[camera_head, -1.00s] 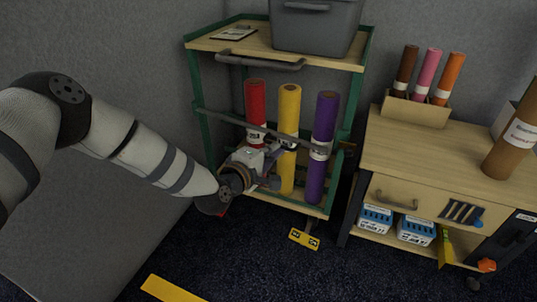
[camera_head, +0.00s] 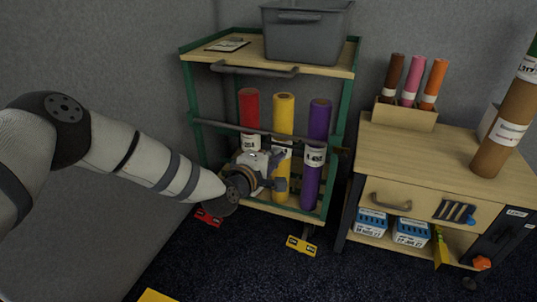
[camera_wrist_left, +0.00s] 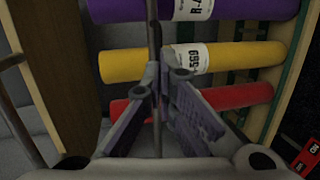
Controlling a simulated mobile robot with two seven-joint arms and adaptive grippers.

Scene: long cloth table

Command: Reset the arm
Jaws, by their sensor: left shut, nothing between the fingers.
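My left arm (camera_head: 150,160) reaches in from the left in the head view. Its gripper (camera_head: 279,157) is in front of the cart's lower level, near the yellow roll (camera_head: 283,114). In the left wrist view the fingers (camera_wrist_left: 160,72) are together with nothing between them. A thin rail of the cart stands right in front of the fingertips there; I cannot tell whether they touch it. The red roll (camera_head: 249,104), yellow roll and purple roll (camera_head: 317,122) stand upright in the cart, and the gripper partly hides the lower parts of the red and yellow ones. My right gripper is not in view.
The green-framed cart (camera_head: 188,95) has a grey bin (camera_head: 305,36) and a clipboard (camera_head: 227,45) on top. A wooden cabinet (camera_head: 440,160) stands to the right, holding several rolls. A grey wall (camera_head: 90,60) is on the left. Dark carpet (camera_head: 230,260) in front is mostly clear.

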